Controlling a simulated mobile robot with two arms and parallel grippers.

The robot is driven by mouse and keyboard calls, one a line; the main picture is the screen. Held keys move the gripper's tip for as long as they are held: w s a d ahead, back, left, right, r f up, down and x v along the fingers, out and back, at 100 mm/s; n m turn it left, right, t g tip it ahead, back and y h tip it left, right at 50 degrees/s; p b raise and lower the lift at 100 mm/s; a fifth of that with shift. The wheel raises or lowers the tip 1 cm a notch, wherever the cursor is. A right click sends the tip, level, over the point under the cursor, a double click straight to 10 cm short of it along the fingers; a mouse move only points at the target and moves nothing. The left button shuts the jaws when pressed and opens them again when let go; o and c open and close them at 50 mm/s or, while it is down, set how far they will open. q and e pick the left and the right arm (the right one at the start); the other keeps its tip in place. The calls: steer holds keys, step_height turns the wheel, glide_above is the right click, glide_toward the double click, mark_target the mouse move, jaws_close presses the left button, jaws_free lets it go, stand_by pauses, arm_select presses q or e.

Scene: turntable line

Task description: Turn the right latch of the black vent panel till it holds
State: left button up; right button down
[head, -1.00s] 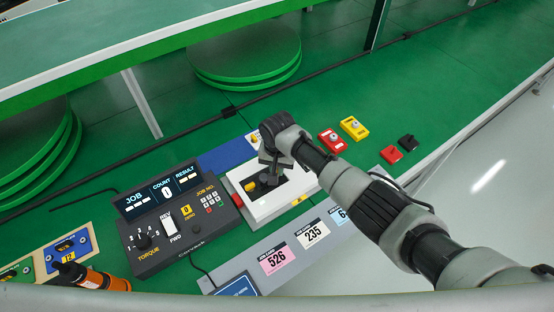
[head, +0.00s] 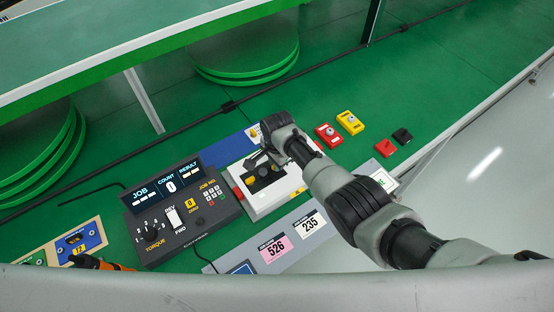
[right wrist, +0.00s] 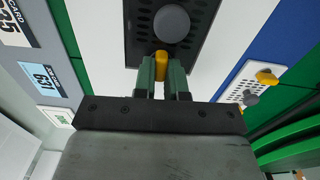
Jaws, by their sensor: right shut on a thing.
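The black vent panel (head: 262,181) lies on a white fixture (head: 290,193) in the head view, partly under my right gripper. In the right wrist view the panel (right wrist: 142,42) shows small holes and a round grey knob (right wrist: 171,24). A yellow latch (right wrist: 161,60) sits at the panel's right edge. My right gripper (right wrist: 162,74) is shut on this latch, with a green-tipped finger on each side. In the head view this gripper (head: 262,158) covers part of the panel. Another yellow latch (head: 249,180) shows at the panel's left end. My left gripper is not in view.
A black torque controller (head: 180,215) stands left of the fixture. Number cards (head: 272,248) lie in front. Red (head: 328,136) and yellow (head: 350,122) blocks stand to the right. A white plate with a yellow part (right wrist: 262,78) is beside the fixture.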

stand_by(0.5)
steer(key=c, duration=1.2)
jaws_free()
steer(key=shift+o, duration=0.2)
steer(key=shift+r, duration=0.1)
steer(key=shift+r, duration=0.25)
step_height(320, 180, up, 10)
steer(key=p, duration=0.1)
steer(key=shift+p, duration=0.3)
